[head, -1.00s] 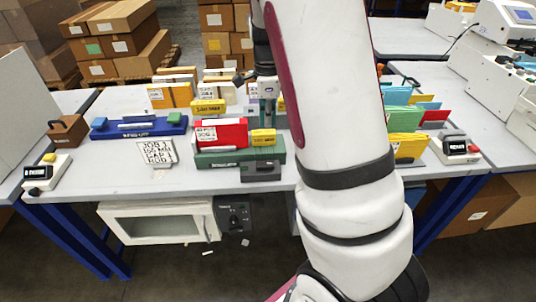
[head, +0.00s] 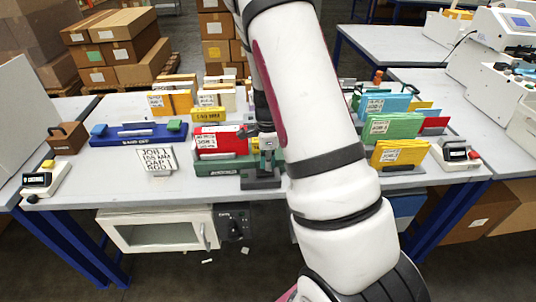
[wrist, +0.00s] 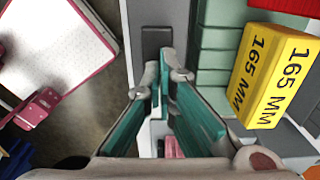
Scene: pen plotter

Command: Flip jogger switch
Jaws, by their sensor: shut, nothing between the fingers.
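The green jogger (head: 215,168) stands at the front middle of the table, holding red sheets (head: 225,140). A dark grey box (head: 262,183) is at its front right. In the wrist view, the grey box top (wrist: 160,14) carries a small darker rectangular patch (wrist: 157,36), which looks like the switch; its tilt cannot be told. My gripper (head: 265,160) is over the grey box, pointing down. In the wrist view my gripper (wrist: 163,78) is shut and empty, its tips just short of the dark patch. Whether they touch the box cannot be told.
A yellow "165 MM" block (wrist: 262,75) lies close right of my fingers in the wrist view. Coloured sheets in racks (head: 400,152) stand to the right. A job card (head: 157,160) and blue tray (head: 130,139) are left. The table's front edge is close to the box.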

